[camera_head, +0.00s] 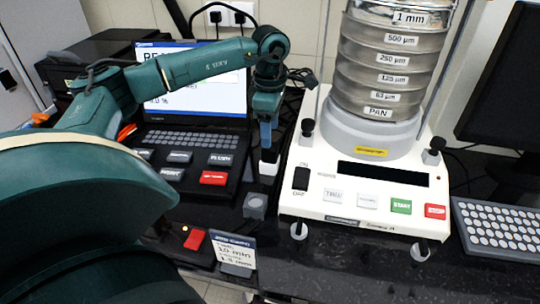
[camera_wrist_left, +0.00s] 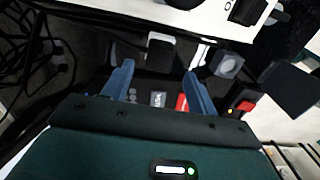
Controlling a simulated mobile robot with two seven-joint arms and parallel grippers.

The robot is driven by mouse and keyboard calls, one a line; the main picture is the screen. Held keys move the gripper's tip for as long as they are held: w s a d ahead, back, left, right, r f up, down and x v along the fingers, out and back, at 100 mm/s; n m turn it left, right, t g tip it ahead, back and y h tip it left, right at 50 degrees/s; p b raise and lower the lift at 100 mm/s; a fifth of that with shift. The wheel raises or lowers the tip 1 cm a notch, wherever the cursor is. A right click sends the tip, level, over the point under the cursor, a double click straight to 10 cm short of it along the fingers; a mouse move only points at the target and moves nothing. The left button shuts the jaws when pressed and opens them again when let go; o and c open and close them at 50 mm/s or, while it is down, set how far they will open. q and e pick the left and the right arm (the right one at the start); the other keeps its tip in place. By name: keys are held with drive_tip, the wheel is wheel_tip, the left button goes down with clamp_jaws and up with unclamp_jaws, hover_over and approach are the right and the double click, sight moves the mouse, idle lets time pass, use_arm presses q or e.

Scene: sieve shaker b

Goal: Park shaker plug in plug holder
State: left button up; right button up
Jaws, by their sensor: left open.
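My left gripper (camera_head: 268,140) points down between the console and the sieve shaker (camera_head: 355,190). Its blue fingers are apart with nothing between them in the left wrist view (camera_wrist_left: 159,70). Just beyond the fingertips stands a small block with a white top and dark lower part (camera_head: 268,166); it also shows in the wrist view (camera_wrist_left: 161,50). I cannot tell whether it is the plug holder or holds the shaker plug. A grey block with a round top (camera_head: 255,206) stands nearer the front edge, also in the wrist view (camera_wrist_left: 228,65). My right gripper is not in view.
The console with screen and buttons (camera_head: 190,160) stands left of the gripper. A red switch (camera_head: 195,240) and a sign card (camera_head: 234,250) are at the front. A wall outlet (camera_head: 228,15) with dark plugs is behind. A keyboard (camera_head: 500,228) lies right. Cables (camera_wrist_left: 45,60) run at the wrist view's left.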

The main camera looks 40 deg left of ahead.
sight(270, 149)
use_arm(q)
wheel_tip(270, 149, down, 5)
drive_tip(key=b, duration=0.3)
drive_tip(key=shift+f, duration=0.15)
drive_tip(key=shift+f+b, duration=0.4)
drive_tip(key=shift+f, duration=0.3)
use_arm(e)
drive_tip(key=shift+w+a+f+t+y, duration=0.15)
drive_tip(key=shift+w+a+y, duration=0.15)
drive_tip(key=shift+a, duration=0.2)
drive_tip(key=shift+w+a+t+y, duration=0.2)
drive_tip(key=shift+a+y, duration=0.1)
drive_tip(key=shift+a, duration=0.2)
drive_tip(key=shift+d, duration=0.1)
use_arm(q)
clamp_jaws()
drive_tip(key=shift+r, duration=0.1)
drive_tip(key=shift+r, duration=0.1)
